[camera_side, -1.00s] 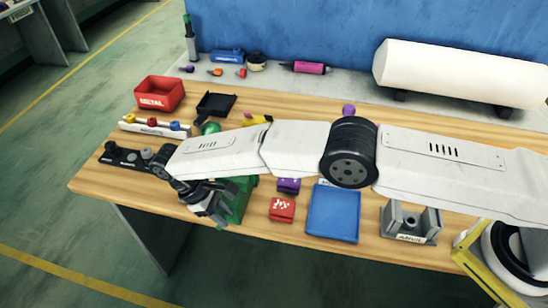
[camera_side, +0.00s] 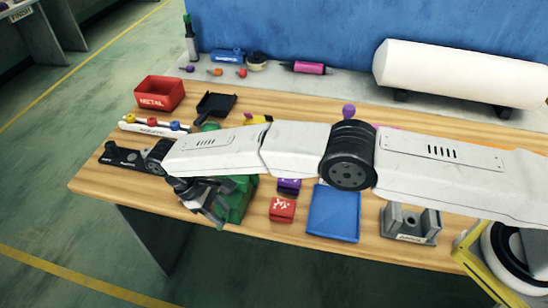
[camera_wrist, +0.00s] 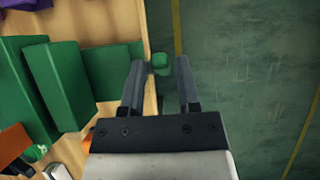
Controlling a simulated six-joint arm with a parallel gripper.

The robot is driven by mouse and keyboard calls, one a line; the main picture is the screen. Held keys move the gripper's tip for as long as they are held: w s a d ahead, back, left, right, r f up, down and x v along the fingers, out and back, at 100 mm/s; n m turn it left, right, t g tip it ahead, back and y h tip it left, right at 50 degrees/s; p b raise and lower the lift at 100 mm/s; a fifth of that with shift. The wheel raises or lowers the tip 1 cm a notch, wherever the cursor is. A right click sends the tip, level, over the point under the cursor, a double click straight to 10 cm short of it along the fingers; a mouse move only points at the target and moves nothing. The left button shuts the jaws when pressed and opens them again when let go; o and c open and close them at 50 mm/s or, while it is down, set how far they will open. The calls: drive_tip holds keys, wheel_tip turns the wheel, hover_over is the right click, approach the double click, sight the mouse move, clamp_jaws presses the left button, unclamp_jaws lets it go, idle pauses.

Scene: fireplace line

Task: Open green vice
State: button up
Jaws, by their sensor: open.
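The green vice (camera_wrist: 65,85) fills the left of the wrist view, with two upright green blocks and a green bar reaching right towards the bench edge. In the side view, the vice (camera_side: 238,203) is partly hidden behind my arm and gripper. A small green knob (camera_wrist: 160,63) shows past the bench edge. My gripper (camera_wrist: 161,68) is open, with one finger on each side of the knob in the picture. I cannot tell whether the fingers touch it. In the side view, my gripper (camera_side: 207,205) is at the bench's front edge, left of the vice.
A small red box (camera_side: 282,210) and a blue tray (camera_side: 333,213) stand right of the vice. A grey anvil block (camera_side: 410,222) is further right. A black holder (camera_side: 127,157) lies at left, and a red metal bin (camera_side: 160,94) stands behind. Floor is open beyond the edge.

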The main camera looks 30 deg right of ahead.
drive_tip(key=shift+v, duration=1.2)
wheel_tip(320, 180, up, 7)
drive_tip(key=shift+f, duration=0.2)
drive_tip(key=shift+s+d+f+t+y, duration=0.15)
drive_tip(key=shift+f+t+y, duration=0.1)
drive_tip(key=shift+t+y, duration=0.45)
drive_tip(key=shift+s+d+f+t+y, duration=0.2)
drive_tip(key=shift+f+t+y, duration=0.1)
drive_tip(key=shift+t+y, duration=0.4)
drive_tip(key=shift+s+d+f+t+y, duration=0.15)
drive_tip(key=shift+f+t+y, duration=0.1)
drive_tip(key=shift+t+y, duration=0.45)
drive_tip(key=shift+f, duration=0.1)
drive_tip(key=shift+f, duration=3.8)
